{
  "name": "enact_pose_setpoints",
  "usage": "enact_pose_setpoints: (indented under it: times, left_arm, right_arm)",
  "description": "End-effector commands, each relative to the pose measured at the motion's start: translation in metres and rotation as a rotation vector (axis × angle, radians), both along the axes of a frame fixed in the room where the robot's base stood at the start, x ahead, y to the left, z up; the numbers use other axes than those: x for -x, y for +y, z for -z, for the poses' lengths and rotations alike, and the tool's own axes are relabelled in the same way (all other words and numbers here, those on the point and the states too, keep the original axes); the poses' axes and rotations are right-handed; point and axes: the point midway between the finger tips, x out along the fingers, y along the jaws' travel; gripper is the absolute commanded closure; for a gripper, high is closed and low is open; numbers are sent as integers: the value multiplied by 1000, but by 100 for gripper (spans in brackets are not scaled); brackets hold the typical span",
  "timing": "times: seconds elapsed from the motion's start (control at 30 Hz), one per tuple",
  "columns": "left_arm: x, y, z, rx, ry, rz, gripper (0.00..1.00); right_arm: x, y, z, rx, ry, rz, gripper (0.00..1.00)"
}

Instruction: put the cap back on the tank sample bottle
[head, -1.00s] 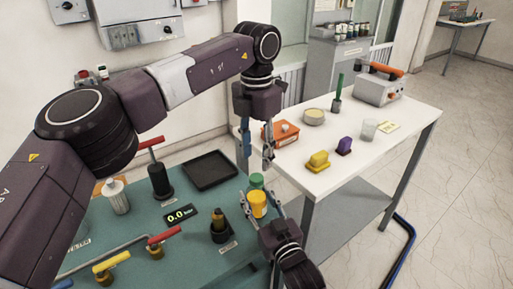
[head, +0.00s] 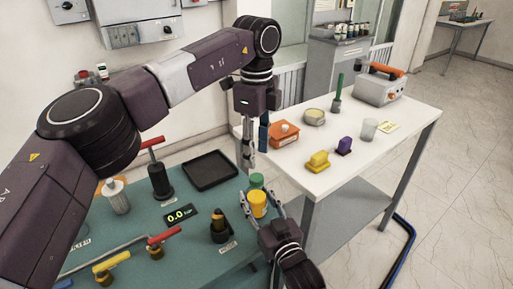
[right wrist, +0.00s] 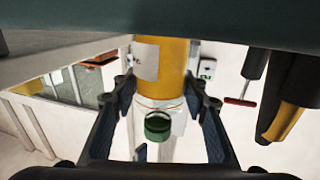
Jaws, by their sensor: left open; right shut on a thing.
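The sample bottle (head: 257,206) is yellow in its lower part, with a white label and a clear upper part in the right wrist view (right wrist: 174,65). My right gripper (head: 260,210) is shut on it, one finger on each side, at the bench's right edge. The green cap (head: 256,180) is at the bottle's top end; it also shows in the right wrist view (right wrist: 158,127). I cannot tell whether it is fully seated. My left gripper (head: 248,166) is open and points down just above the cap, slightly left of it. It appears empty.
The green bench (head: 190,215) carries a black tray (head: 210,170), a red-handled valve (head: 157,170), a pressure display (head: 181,215) and a dark fitting (head: 219,228).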

Motion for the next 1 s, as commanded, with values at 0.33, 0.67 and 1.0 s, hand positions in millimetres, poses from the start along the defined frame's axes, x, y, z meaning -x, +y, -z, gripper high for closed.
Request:
enact_pose_setpoints:
  times: [0.33,0.67,1.0]
  left_arm:
    - [0,0,-3,1,2,-557,60]
    - [0,0,-4,0,3,-736,60]
    - [0,0,-1,1,4,-735,60]
  right_arm:
    - [0,0,0,0,0,0,100]
    - [0,0,0,0,1,0,100]
    - [0,0,0,0,1,0,100]
